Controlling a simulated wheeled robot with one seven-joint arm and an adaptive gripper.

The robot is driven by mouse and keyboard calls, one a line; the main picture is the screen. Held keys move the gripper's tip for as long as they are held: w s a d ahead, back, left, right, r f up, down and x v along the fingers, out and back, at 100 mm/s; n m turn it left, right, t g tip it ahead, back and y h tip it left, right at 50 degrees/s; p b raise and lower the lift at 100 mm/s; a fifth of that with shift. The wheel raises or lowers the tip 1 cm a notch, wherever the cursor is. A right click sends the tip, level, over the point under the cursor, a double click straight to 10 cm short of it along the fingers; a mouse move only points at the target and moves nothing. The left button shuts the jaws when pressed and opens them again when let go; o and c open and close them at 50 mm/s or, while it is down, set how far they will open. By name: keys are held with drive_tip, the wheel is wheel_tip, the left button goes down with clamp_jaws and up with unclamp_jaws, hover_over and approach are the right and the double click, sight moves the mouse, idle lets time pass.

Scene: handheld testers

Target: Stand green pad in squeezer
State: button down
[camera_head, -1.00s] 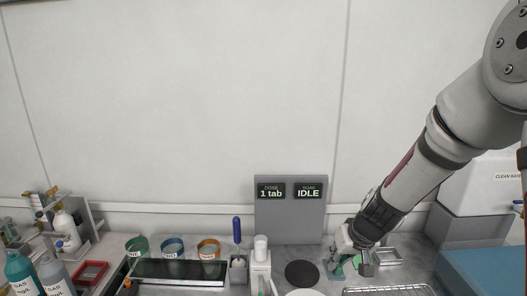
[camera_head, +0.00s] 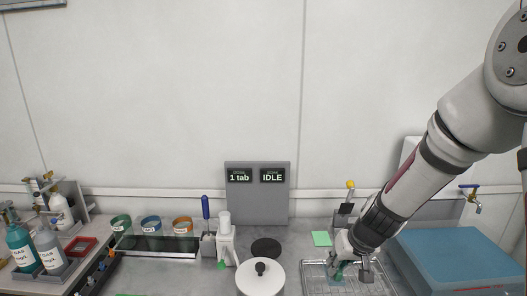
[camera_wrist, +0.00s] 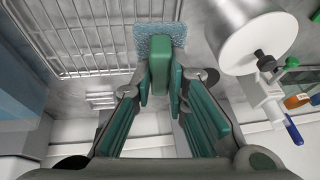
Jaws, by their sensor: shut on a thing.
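My gripper (camera_head: 353,272) is low over the wire rack at the right of the counter, and its teal fingers show in the wrist view (camera_wrist: 160,95). They are shut on a green pad (camera_wrist: 160,60), a rounded slab that juts past the fingertips. In the head view the fingers and arm mostly hide it. A blue-grey speckled square (camera_wrist: 149,43) shows by its tip; I cannot tell whether the two are joined. No squeezer can be surely told; a dark upright piece with a yellow knob (camera_head: 350,184) stands behind my gripper.
The wire rack (camera_head: 315,272) lies under my gripper. A light green square (camera_head: 321,238) lies flat behind it. A white pot (camera_head: 260,280), a dark disc (camera_head: 266,247) and a white dispenser (camera_head: 226,242) stand to the left. A blue box (camera_head: 455,262) is at right.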

drive_tip(key=shift+s+d+f, duration=0.3)
drive_tip(key=shift+s+f, duration=0.25)
drive_tip(key=shift+f, duration=0.1)
drive_tip(key=s+f, duration=0.3)
drive_tip(key=shift+a+f, duration=0.15)
drive_tip(key=shift+a, duration=0.1)
idle(1.0)
